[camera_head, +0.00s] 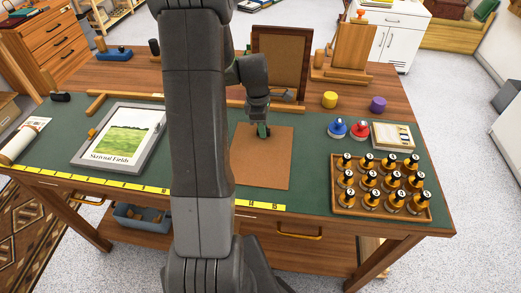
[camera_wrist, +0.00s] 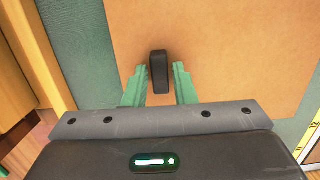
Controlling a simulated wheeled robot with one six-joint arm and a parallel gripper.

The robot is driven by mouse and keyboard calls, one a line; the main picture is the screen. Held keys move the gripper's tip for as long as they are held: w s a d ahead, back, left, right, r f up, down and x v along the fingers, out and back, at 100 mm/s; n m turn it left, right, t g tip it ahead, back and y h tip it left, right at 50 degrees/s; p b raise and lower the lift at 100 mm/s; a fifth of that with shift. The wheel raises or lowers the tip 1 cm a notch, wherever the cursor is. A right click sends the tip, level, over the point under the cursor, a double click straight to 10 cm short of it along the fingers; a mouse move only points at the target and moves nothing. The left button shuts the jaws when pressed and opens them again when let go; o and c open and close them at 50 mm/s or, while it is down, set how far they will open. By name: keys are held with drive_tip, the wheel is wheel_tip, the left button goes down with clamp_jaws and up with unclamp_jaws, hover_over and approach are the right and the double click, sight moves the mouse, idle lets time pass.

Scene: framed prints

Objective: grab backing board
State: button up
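The backing board (camera_head: 262,170) is a flat brown square lying on the green mat in front of my arm. It also fills much of the wrist view (camera_wrist: 235,55). A black upright handle (camera_wrist: 159,73) stands on it. My gripper (camera_head: 263,131) points down over the far part of the board. In the wrist view its two green fingers (camera_wrist: 160,82) are open, one on each side of the handle. A narrow gap shows between each finger and the handle. My arm hides part of the mat left of the board.
A framed print (camera_head: 120,138) lies left of my arm. A wooden tray of small bottles (camera_head: 343,212) stands at right, near blue (camera_head: 338,129) and red (camera_head: 359,131) knobbed items. An upright brown panel (camera_head: 281,60) and a wooden strip (camera_head: 292,109) are behind the board.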

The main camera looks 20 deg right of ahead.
clamp_jaws()
drive_tip(key=shift+r, duration=0.1)
